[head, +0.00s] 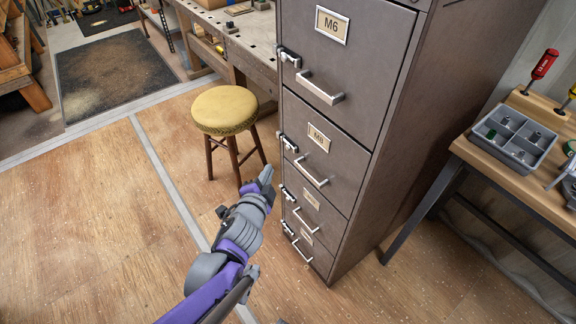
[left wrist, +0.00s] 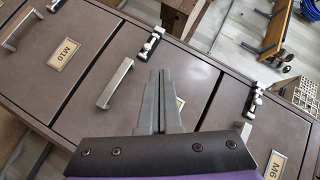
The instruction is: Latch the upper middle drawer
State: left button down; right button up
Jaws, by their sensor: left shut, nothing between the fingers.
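The upper middle drawer (head: 330,165) is the second from the top in a brown filing cabinet and looks closed. Its latch (head: 288,145) is at the left edge, above its bar handle (head: 311,173). In the left wrist view this latch (left wrist: 152,42) appears just beyond my fingertips, with the handle (left wrist: 115,84) to their left. I cannot tell whether the latch is fastened. My left gripper (head: 266,176) is shut and empty, below and left of the latch in the head view. In the left wrist view its fingers (left wrist: 158,78) partly cover the drawer's label.
The drawer above, labelled M6 (head: 350,60), and those below have similar latches and handles. A yellow-topped stool (head: 224,109) stands left of the cabinet, near a workbench (head: 250,40). A side table (head: 515,190) with a grey tray is at right. Floor at left is clear.

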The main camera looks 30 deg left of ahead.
pick_arm(q)
jog(key=w+f+m+t+h+b, duration=0.2)
jog(key=w+f+m+b, duration=0.1)
jog(key=f+m, duration=0.3)
jog(key=shift+w+a+f+m+t+b, duration=0.3)
jog(key=shift+w+t+b, duration=0.1)
jog(key=shift+b, duration=0.3)
pick_arm(e)
notch_tip(320, 180, down, 7)
jog(key=w, duration=0.1)
jog(key=shift+a, duration=0.45)
pick_arm(q)
jog(key=b, duration=0.2)
send_near(293, 146)
jog(key=w, duration=0.4)
jog(key=shift+w+a+f, duration=0.2)
jog(key=shift+w+a, duration=0.15)
pick_arm(e)
notch_tip(293, 146, down, 2)
jog(key=shift+w, duration=0.15)
pick_arm(q)
jog(key=shift+a, duration=0.15)
pick_arm(e)
jog(key=shift+a, duration=0.1)
